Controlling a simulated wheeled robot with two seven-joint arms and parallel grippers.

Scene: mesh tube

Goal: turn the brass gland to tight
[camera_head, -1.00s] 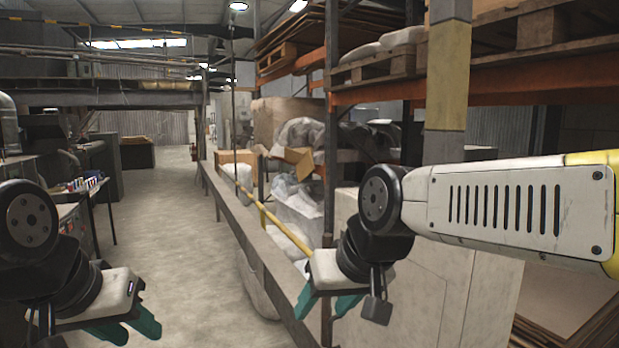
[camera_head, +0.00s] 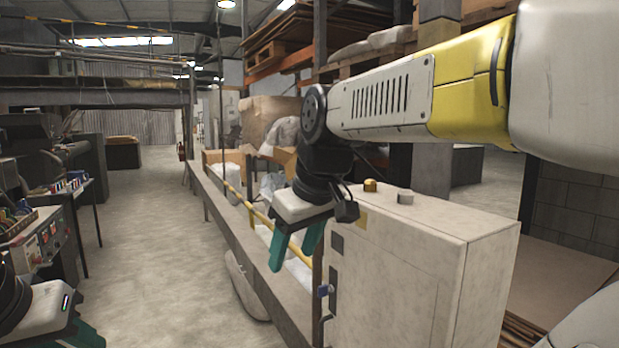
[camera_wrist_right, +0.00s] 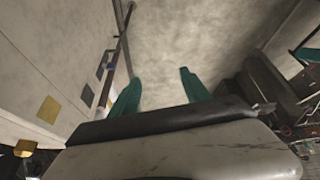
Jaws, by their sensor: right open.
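The brass gland (camera_head: 370,185) stands on top of a pale grey cabinet (camera_head: 400,265), near its far left corner. In the right wrist view a brass-coloured piece (camera_wrist_right: 25,147) shows at the lower left, beside the cabinet side. My right gripper (camera_head: 290,255) is open and empty, pointing down, left of the cabinet and apart from the gland. Its green fingers also show in the right wrist view (camera_wrist_right: 160,92) with bare floor between them. My left gripper (camera_head: 80,340) is at the bottom left, partly cut off; its opening cannot be made out.
A yellow rail (camera_head: 252,208) runs along a low ledge behind my right gripper. A bench with controls (camera_head: 40,240) stands at left.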

